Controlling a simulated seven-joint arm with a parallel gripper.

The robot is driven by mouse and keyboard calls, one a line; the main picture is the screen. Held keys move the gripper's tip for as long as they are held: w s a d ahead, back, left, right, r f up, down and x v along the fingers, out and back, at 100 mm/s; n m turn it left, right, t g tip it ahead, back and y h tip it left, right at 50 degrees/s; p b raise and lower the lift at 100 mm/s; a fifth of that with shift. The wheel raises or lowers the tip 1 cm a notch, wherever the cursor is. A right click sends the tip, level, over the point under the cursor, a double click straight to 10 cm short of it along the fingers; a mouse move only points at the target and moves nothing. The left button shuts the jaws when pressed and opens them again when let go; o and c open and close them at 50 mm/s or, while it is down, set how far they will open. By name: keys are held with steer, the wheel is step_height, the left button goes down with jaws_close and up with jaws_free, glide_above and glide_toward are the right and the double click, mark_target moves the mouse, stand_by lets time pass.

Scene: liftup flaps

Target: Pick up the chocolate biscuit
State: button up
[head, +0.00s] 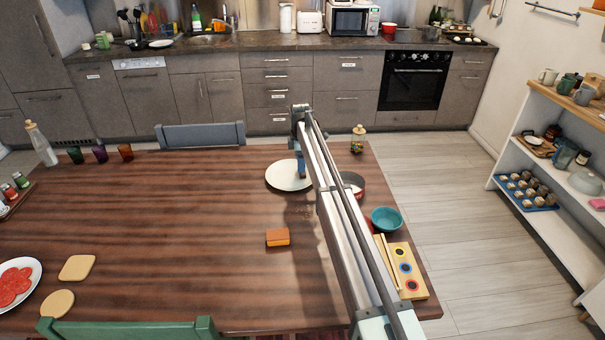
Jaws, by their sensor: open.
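A small orange block with a darker brown side (277,237) lies on the wooden table near its middle; it may be the chocolate biscuit, but it is too small to be sure. My arm stretches from the bottom edge toward the back of the table. My gripper (302,172) hangs from its far end, by the right part of a white plate (283,177). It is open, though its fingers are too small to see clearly. It is apart from the orange block, which lies nearer the camera and a little left.
Right of my arm are a teal bowl (386,219), a wooden tray with coloured rings (411,283) and a partly hidden red-rimmed bowl (353,182). A jar (358,140) stands behind. Flat tan pieces (77,267) and a plate of red slices (37,273) lie left. The table's centre-left is clear.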

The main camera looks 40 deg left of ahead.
step_height(320, 180, down, 4)
steer(key=shift+w+f, duration=0.1)
steer(key=shift+w, duration=0.05)
steer(key=shift+c, duration=0.3)
steer(key=c, duration=0.6)
